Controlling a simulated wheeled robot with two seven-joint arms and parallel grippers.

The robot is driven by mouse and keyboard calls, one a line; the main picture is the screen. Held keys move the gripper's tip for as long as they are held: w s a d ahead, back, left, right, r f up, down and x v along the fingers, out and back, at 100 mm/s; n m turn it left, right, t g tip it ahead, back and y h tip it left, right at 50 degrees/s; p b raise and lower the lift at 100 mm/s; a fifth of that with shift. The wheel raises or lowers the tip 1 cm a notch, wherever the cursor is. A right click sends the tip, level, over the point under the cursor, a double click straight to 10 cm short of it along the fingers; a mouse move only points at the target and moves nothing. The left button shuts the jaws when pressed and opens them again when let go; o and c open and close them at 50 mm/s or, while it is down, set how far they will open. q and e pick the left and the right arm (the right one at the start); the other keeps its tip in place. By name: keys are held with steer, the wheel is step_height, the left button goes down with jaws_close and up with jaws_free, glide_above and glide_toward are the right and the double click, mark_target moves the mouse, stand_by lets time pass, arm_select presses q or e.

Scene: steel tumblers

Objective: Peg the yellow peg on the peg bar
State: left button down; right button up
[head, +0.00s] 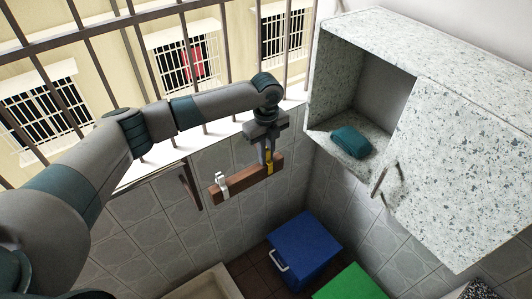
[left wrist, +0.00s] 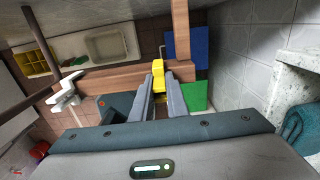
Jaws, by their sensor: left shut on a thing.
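The brown wooden peg bar (head: 243,180) is on the tiled wall below the window. In the left wrist view the bar (left wrist: 110,77) runs across behind the fingers. My left gripper (head: 267,150) points down at the bar's right part. Its fingers (left wrist: 159,92) are shut on the yellow peg (left wrist: 158,70). In the head view the yellow peg (head: 269,158) shows at the bar, overlapping its right end. I cannot tell whether it grips the bar. A white peg (head: 221,184) sits on the bar's left end and also shows in the left wrist view (left wrist: 66,92). My right gripper is out of view.
A speckled cabinet (head: 440,165) with a teal item (head: 350,141) stands right of the bar. Window bars (head: 140,60) run behind my arm. A blue box (head: 304,248) and a green one (head: 348,284) stand below on the floor.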

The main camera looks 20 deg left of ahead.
arm_select(q)
steer(key=shift+s+f, duration=0.1)
steer(key=shift+f, duration=0.1)
steer(key=c, duration=1.7)
jaws_free()
steer(key=shift+o, duration=0.2)
steer(key=shift+d+f, duration=0.1)
steer(key=shift+f, duration=0.05)
steer(key=shift+s, duration=0.1)
steer(key=shift+r+b, duration=0.3)
steer(key=shift+r, duration=0.1)
step_height(320, 180, up, 17)
steer(key=b, duration=0.6)
steer(key=shift+w+r, duration=0.15)
steer(key=shift+w, duration=0.1)
